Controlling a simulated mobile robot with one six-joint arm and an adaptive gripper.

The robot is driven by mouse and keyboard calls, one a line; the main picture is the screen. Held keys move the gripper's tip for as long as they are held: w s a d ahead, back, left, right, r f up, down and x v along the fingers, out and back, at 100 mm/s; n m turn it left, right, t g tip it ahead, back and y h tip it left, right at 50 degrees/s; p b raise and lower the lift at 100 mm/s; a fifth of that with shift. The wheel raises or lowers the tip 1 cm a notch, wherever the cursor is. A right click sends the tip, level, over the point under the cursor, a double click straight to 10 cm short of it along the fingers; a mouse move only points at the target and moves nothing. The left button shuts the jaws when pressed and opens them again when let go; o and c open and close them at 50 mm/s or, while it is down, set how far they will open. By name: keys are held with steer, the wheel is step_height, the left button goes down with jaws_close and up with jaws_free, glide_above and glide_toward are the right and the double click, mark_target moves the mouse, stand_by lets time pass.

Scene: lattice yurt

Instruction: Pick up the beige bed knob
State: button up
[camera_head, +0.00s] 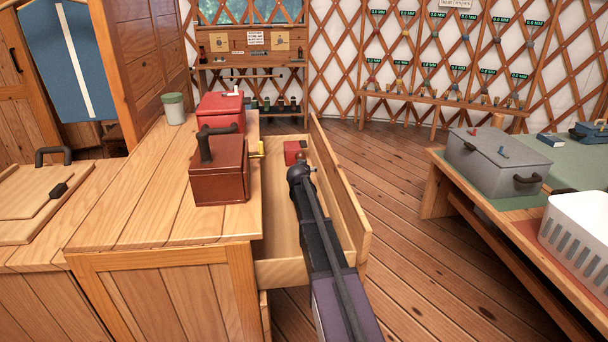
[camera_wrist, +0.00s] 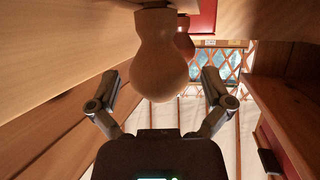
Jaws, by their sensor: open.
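The beige bed knob (camera_wrist: 157,60) is large in the wrist view, a rounded bulb with a narrower neck. It lies between the two spread fingers of my gripper (camera_wrist: 158,82), with visible space on both sides. My gripper is open and holds nothing. In the head view my gripper (camera_head: 301,172) reaches down into the open drawer (camera_head: 350,205), and I cannot make out the beige knob there. A similar reddish-brown rounded thing (camera_wrist: 185,45) shows partly behind the knob in the wrist view.
A small red box (camera_head: 293,151) lies in the drawer's far end. The drawer walls stand close on both sides of my gripper. A brown box (camera_head: 218,172) and a red box (camera_head: 220,110) stand on the cabinet top. A bench with a grey case (camera_head: 495,160) is at right.

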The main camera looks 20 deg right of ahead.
steer(key=c, duration=1.2)
steer(key=shift+o, duration=0.2)
steer(key=shift+r, duration=0.15)
step_height(320, 180, up, 10)
steer(key=p, duration=1)
